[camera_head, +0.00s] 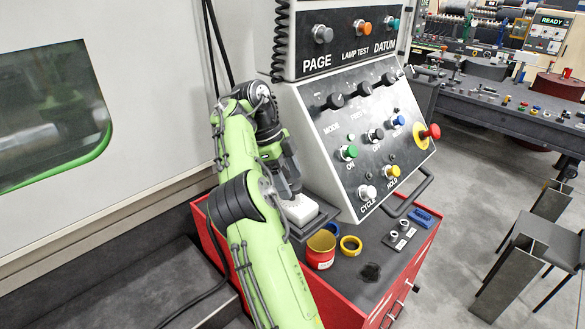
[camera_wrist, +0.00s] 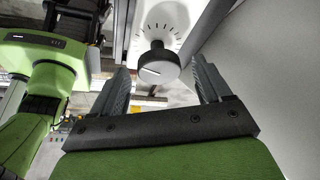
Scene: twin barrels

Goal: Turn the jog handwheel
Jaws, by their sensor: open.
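The jog handwheel appears to be the round dark knob (camera_wrist: 158,70) with a white line on its face, in the wrist view. It stands on a white panel (camera_wrist: 180,18) with dark tick marks around it. My gripper (camera_wrist: 160,66) is open, with one finger to each side of the knob in the picture; no contact shows and the exact depth gap is unclear. In the head view my gripper (camera_head: 289,184) is over a small white box (camera_head: 300,209) on the red cabinet; my arm hides much of it, and the knob cannot be made out there.
The sloped control panel (camera_head: 365,130) with knobs and buttons stands close to the right of my gripper. The cabinet top holds a red cup (camera_head: 321,252), a yellow ring (camera_head: 350,246) and a blue block (camera_head: 425,217).

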